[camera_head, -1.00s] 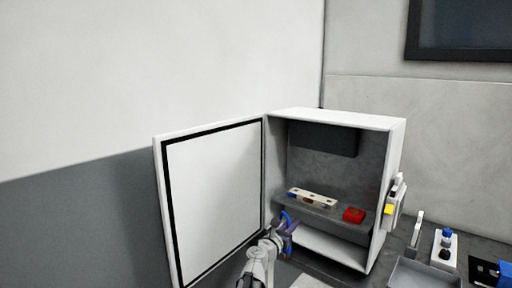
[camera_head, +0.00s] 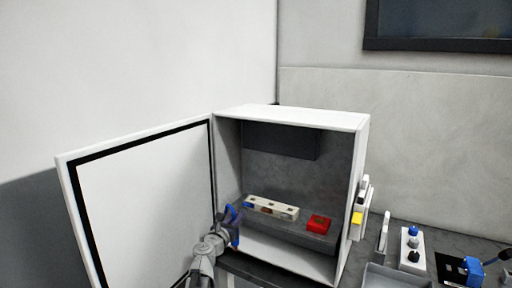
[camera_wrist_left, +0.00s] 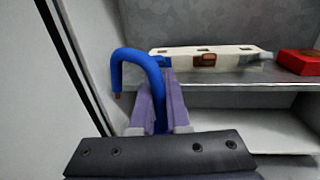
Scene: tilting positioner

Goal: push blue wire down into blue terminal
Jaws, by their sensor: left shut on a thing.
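My left gripper (camera_head: 232,212) is at the open front of the white cabinet, left of the shelf. In the left wrist view its purple-grey fingers (camera_wrist_left: 158,100) are shut on the blue wire (camera_wrist_left: 135,55). The wire arches up and to the left, and its copper end (camera_wrist_left: 118,95) points down. The cream terminal block (camera_head: 270,207) lies on the shelf, with several openings on top. It also shows in the left wrist view (camera_wrist_left: 220,58), beyond the fingers and apart from the copper end. A blue patch (camera_head: 249,204) marks its left end. My right gripper is not in view.
A red block (camera_head: 319,224) sits on the shelf right of the terminal block. The open cabinet door (camera_head: 145,205) stands close on the left, and the cabinet's right wall (camera_head: 352,200) bounds the other side. A grey tray (camera_head: 385,278) and a switch box (camera_head: 411,248) are outside on the right.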

